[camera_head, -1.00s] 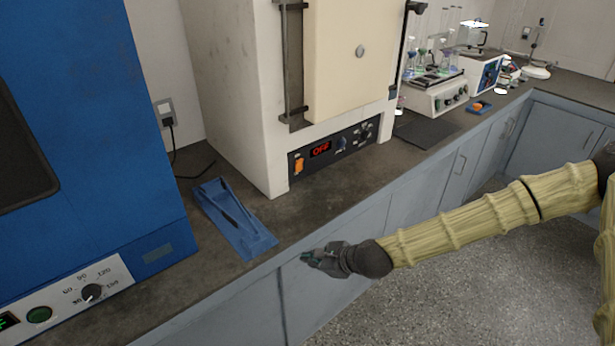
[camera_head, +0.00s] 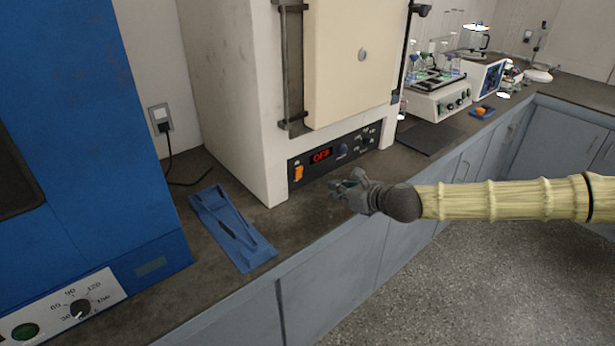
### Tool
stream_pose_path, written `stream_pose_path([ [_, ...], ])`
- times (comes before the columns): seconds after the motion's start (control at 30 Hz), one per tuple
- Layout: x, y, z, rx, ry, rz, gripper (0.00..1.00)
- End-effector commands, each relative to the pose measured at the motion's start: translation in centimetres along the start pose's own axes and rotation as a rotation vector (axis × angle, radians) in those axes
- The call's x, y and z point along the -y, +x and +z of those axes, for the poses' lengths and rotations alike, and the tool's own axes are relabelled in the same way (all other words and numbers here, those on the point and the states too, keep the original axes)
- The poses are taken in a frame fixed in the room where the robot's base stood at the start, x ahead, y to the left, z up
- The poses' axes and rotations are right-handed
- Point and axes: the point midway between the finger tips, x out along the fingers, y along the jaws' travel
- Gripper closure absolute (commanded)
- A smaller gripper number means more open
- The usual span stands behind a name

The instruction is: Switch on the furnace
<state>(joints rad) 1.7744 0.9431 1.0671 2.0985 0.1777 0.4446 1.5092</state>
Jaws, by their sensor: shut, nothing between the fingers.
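The furnace (camera_head: 235,100) is a white cabinet with a cream door (camera_head: 350,60), which is closed. Its dark control panel (camera_head: 370,143) runs along the bottom front. The red display (camera_head: 321,156) reads OFF. An orange rocker switch (camera_head: 298,173) sits at the panel's left end, and a blue knob (camera_head: 343,150) is right of the display. My gripper (camera_head: 336,187) is shut and empty. It is in front of the panel's lower edge, to the right of the switch and apart from it, pointing left. Nothing hides the switch.
A blue tray-like holder (camera_head: 219,217) lies on the counter left of the gripper. A blue oven (camera_head: 90,130) stands at the left. A hotplate shaker with flasks (camera_head: 440,100) and a dark mat (camera_head: 430,138) are to the right. The counter directly before the furnace is clear.

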Motion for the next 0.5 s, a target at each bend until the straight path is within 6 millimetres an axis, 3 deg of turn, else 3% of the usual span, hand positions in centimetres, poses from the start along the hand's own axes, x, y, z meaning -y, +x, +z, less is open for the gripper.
stream_pose_path([
  [0.23, 0.0, 0.9, 0.0, -0.002, -0.002, 0.000, 1.00],
  [0.5, -0.1, 4.5, 0.0, -0.002, -0.002, 0.001, 1.00],
])
